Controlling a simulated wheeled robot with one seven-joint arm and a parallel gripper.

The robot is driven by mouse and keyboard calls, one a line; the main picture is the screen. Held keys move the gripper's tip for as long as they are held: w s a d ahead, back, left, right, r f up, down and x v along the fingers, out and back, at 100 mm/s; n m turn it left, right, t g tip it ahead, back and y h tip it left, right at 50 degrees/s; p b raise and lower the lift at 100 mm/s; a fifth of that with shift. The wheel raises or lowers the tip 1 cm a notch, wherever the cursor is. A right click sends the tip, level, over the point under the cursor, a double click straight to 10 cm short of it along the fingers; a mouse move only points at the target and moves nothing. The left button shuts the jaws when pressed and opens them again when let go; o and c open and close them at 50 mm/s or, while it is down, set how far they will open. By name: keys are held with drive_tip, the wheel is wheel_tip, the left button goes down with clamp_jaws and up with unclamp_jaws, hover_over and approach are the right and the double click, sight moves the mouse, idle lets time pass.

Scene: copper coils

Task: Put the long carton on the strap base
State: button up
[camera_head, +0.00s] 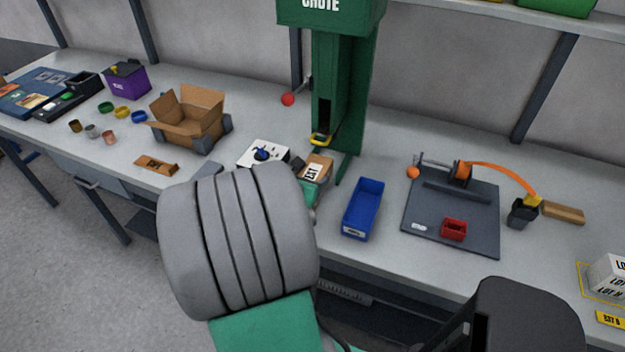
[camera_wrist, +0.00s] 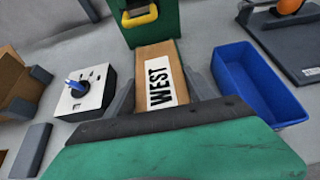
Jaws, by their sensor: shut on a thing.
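A brown carton (camera_head: 318,165) with a white label reading WEST sits at the foot of the green chute. It also shows in the wrist view (camera_wrist: 155,55). My gripper (camera_wrist: 165,85) is shut on it, one grey finger along each side. In the head view my arm hides most of my gripper and part of the carton. I cannot tell whether the carton touches the bench. The strap base appears to be the dark flat plate (camera_head: 470,232) to the right, with an orange strap (camera_head: 500,173) and a small crank at its back.
A blue bin (camera_head: 363,207) stands between the carton and the plate. A red tray (camera_head: 453,229) sits on the plate. The green chute (camera_head: 345,90) rises behind the carton. A brown block (camera_head: 563,212) lies right.

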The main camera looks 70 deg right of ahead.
drive_tip(key=d, duration=0.2)
drive_tip(key=shift+d+f, duration=0.1)
drive_tip(key=shift+d, duration=0.2)
wheel_tip(320, 180, down, 3)
drive_tip(key=shift+f, duration=0.15)
